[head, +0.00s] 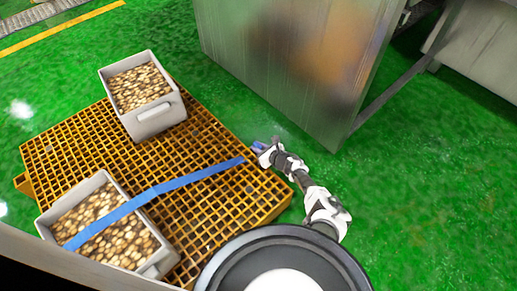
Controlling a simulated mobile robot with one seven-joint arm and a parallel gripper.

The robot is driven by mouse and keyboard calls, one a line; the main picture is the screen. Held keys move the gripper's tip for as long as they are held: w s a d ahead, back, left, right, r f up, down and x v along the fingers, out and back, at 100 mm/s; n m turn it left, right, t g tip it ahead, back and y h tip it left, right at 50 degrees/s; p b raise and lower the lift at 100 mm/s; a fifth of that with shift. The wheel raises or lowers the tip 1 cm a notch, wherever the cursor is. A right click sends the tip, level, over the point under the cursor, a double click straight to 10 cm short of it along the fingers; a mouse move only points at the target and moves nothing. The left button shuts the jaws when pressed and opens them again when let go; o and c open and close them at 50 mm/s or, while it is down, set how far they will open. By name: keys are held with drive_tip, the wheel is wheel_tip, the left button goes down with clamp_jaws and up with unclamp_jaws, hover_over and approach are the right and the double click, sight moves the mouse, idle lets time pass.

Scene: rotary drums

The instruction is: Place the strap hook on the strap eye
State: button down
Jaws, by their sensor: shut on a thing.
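A blue strap (170,185) runs over the near crate and across the yellow grid pallet (205,160). Its right end lies near the pallet's right edge, close to my gripper. My gripper (258,147) is shut on a small bluish piece at the pallet's right edge, which I take to be the strap hook. The piece is too small to make out its shape, and I cannot tell whether it joins the strap's end. I cannot make out the strap eye.
A grey crate of round brownish items (157,123) stands at the pallet's back. A similar crate (150,270) stands at the front left under the strap. A large metal cabinet (270,75) stands just beyond my gripper. Green floor (430,190) is clear at right.

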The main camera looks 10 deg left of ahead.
drive_tip(key=shift+f, duration=0.15)
drive_tip(key=c, duration=1.6)
unclamp_jaws()
drive_tip(key=shift+c, duration=0.2)
drive_tip(key=shift+r, duration=0.35)
drive_tip(key=p+v, duration=0.6)
drive_tip(key=v, duration=0.6)
drive_tip(key=shift+f, duration=0.2)
drive_tip(key=shift+a, duration=0.1)
